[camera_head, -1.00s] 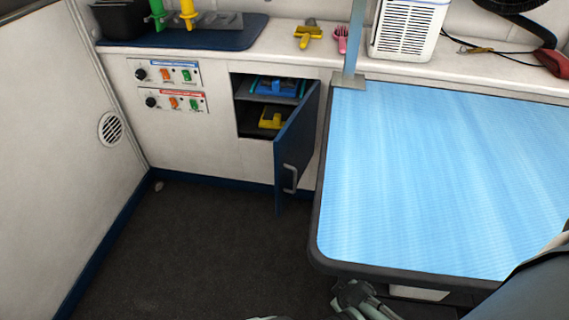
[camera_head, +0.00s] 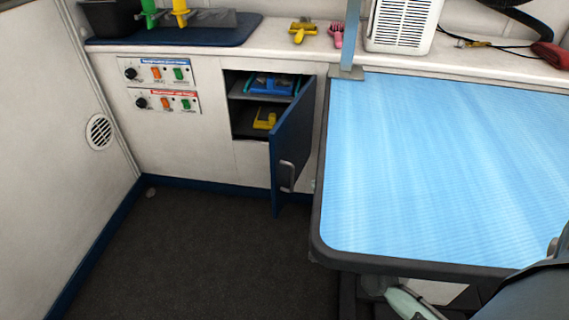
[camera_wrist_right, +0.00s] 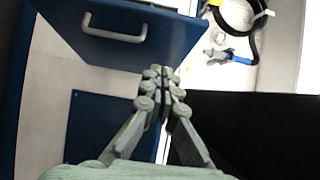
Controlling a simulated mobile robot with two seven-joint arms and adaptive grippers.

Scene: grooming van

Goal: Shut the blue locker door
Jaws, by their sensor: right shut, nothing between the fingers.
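The blue locker door (camera_head: 293,140) stands open in the head view, swung out from the white cabinet front toward the grooming table. Its grey handle (camera_head: 287,176) is low on the door. The locker (camera_head: 240,118) shows a blue item on its shelf and a yellow item below. In the right wrist view a blue panel (camera_wrist_right: 170,42) with a grey handle (camera_wrist_right: 115,32) lies beyond my right gripper (camera_wrist_right: 160,73). That gripper is shut and empty, its tips close to the panel's edge; contact cannot be told. My left gripper is not in view.
The blue-topped table (camera_head: 430,170) stands right of the door, with a post (camera_head: 351,35) at its corner. The dark floor (camera_head: 190,250) before the locker is clear. A counter (camera_head: 265,48) above holds a yellow brush (camera_head: 302,30) and a white box (camera_head: 402,25).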

